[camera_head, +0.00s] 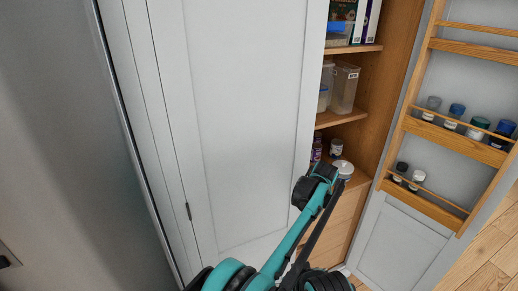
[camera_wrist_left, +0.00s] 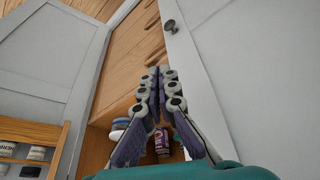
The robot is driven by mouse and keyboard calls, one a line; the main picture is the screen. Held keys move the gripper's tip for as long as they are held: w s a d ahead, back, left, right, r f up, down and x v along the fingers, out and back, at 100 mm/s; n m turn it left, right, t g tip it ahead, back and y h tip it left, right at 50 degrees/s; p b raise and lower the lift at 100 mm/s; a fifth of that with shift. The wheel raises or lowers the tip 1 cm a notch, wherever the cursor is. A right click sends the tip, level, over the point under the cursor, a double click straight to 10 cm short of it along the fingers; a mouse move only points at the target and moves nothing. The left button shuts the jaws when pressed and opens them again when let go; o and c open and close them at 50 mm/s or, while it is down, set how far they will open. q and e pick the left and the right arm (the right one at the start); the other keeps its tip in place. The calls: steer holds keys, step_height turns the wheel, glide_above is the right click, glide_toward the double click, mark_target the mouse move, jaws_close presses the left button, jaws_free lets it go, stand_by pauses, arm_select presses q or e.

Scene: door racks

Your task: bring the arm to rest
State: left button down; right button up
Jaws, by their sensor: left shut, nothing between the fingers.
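My left arm (camera_head: 296,241), teal and black, rises from the bottom of the head view. Its wrist end (camera_head: 318,185) is in front of the cupboard opening, beside the edge of the grey door (camera_head: 245,110). In the left wrist view my left gripper (camera_wrist_left: 160,75) is shut and empty, its fingertips together. A purple-labelled jar (camera_wrist_left: 161,142) shows behind the gap between the fingers and is not held. In the head view the fingers are mostly hidden by the wrist. My right gripper is in neither view.
The cupboard's wooden shelves (camera_head: 342,117) hold boxes, clear containers (camera_head: 344,88) and jars close to my wrist. An open door with a wooden rack (camera_head: 434,132) of several jars stands to the right. A round knob (camera_wrist_left: 170,26) is beyond my fingertips. Bare wood floor (camera_head: 490,275) lies lower right.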

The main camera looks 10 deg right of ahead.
arm_select(q)
steer(key=w+a+r+b, duration=0.1)
steer(key=a+r, duration=0.3)
steer(key=a, duration=0.2)
steer(key=b, duration=0.2)
glide_toward(268, 199)
step_height(268, 199, down, 4)
steer(key=s, duration=0.2)
steer(key=s+a+r+n+t+b, duration=0.1)
steer(key=s+a+r, duration=0.1)
steer(key=a, duration=0.6)
steer(key=s+a+r+n, duration=0.1)
steer(key=s+a, duration=0.2)
steer(key=a, duration=0.4)
steer(key=s+a+f+t+b, duration=0.1)
steer(key=s+a+f+b, duration=0.2)
steer(key=s+a, duration=1.1)
steer(key=s+a+f+n+t+y+b, duration=0.1)
steer(key=s+a+f+b, duration=0.1)
steer(key=s+a+f, duration=0.7)
steer(key=shift+a+f+n, duration=0.3)
steer(key=shift+a, duration=0.05)
steer(key=shift+s, duration=0.1)
